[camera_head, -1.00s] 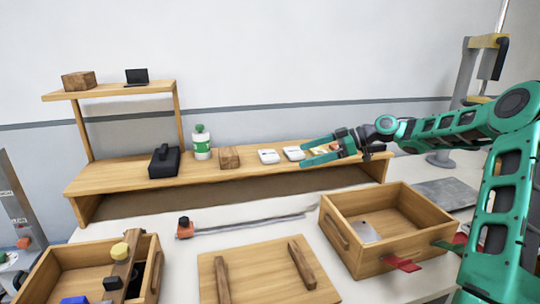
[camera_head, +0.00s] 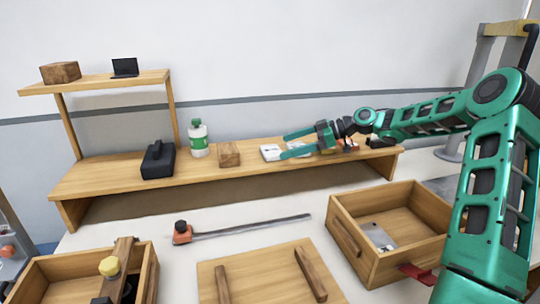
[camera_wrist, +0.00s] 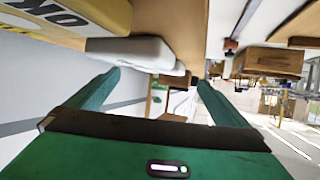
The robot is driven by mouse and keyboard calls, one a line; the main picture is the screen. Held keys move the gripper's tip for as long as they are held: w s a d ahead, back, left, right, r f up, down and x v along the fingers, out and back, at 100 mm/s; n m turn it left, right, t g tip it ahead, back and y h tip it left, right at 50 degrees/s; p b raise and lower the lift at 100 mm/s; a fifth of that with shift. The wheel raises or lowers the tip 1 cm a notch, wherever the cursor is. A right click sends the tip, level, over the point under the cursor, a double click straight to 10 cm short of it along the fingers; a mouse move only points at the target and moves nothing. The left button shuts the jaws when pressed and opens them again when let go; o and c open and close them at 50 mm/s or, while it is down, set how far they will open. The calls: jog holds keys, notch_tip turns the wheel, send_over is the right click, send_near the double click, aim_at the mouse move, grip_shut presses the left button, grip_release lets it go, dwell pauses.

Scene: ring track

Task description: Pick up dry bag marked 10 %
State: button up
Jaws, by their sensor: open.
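Two small white bags lie side by side on the wooden bench shelf in the head view: a left one (camera_head: 270,152) and a right one (camera_head: 298,148), the latter partly hidden by my gripper. Their markings are too small to read, so I cannot tell which says 10 %. My gripper (camera_head: 285,146) is open and empty, level with the bags, its fingers pointing left. In the wrist view, a white bag (camera_wrist: 132,50) lies just above the left finger, outside the gap between the fingertips (camera_wrist: 158,78). A second white piece shows behind it.
A wooden block (camera_head: 228,154), a green-white bottle (camera_head: 198,140) and a black case (camera_head: 158,160) stand left on the shelf. An open wooden box (camera_head: 345,238) is below right.

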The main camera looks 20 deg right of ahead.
aim_at(274, 150)
jog(key=shift+x, duration=2.65)
jog(key=c, duration=1)
